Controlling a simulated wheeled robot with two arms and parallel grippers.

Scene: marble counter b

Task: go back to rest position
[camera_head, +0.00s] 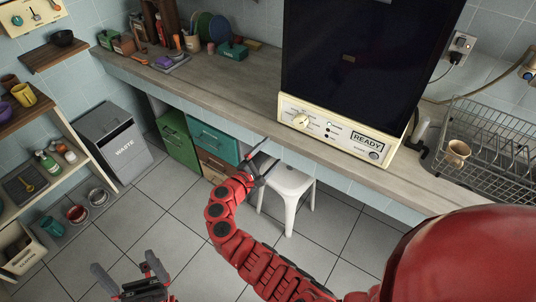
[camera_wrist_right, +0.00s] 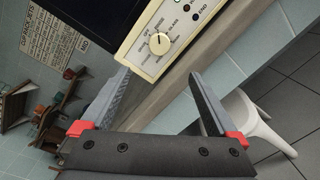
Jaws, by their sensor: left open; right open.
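My right gripper (camera_head: 267,156) is at the end of the red arm, in front of the counter edge and above the white stool (camera_head: 288,190). In the right wrist view its two grey fingers (camera_wrist_right: 158,78) are spread, with nothing between them. Beyond them is the cream control panel with a knob. My left gripper (camera_head: 124,263) is at the lower left of the head view, over the tiled floor. Its two dark fingers are apart and nothing shows between them.
A dark-fronted appliance with a cream panel (camera_head: 335,131) stands on the counter (camera_head: 235,90). A dish rack (camera_head: 490,140) with a tan mug (camera_head: 457,153) is at right. A waste bin (camera_head: 122,150) and shelves stand at left. The floor (camera_head: 170,215) between is clear.

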